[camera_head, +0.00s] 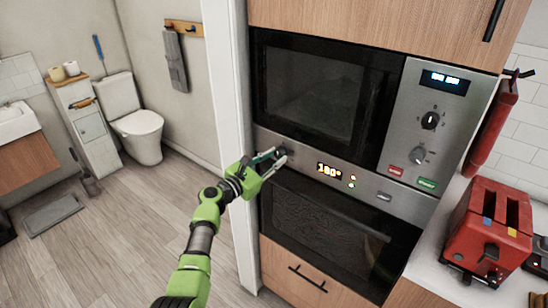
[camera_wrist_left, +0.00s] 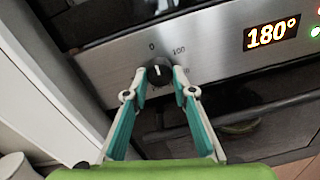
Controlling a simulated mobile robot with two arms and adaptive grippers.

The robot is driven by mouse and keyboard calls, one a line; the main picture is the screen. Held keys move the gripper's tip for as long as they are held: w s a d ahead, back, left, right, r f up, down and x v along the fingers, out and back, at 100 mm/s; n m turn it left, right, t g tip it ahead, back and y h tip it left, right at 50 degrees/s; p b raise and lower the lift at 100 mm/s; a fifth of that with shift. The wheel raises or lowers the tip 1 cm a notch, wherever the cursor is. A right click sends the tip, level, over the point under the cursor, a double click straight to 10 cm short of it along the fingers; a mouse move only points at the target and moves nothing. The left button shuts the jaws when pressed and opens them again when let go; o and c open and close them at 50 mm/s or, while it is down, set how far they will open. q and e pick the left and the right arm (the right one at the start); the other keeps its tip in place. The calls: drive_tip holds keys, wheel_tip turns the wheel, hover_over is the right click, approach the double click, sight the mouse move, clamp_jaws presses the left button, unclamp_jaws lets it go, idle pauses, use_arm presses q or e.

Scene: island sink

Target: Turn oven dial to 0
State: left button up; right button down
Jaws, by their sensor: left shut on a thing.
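The oven dial (camera_wrist_left: 158,74) is a round black knob with a light pointer mark, on the steel panel of the oven. In the left wrist view the marks 0 and 100 show above it, and the display (camera_wrist_left: 272,32) reads 180°. My left gripper (camera_wrist_left: 158,84) is shut on the dial, with one fingertip at each side of it. In the head view the left gripper (camera_head: 279,157) reaches the left end of the oven panel (camera_head: 300,158), where the dial is mostly hidden behind the fingers. My right gripper is not in view.
A microwave (camera_head: 310,85) with its own knobs (camera_head: 430,120) sits above the oven (camera_head: 320,228). A red toaster (camera_head: 485,228) stands on the counter at right. A white door frame (camera_head: 232,100) rises just left of the oven. The floor (camera_head: 120,225) at left is mostly open.

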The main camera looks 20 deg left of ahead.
use_arm(q)
drive_tip(key=shift+f, duration=0.15)
idle(0.3)
drive_tip(key=o, duration=1.1)
drive_tip(key=v, duration=1.2)
drive_tip(key=shift+a, duration=0.1)
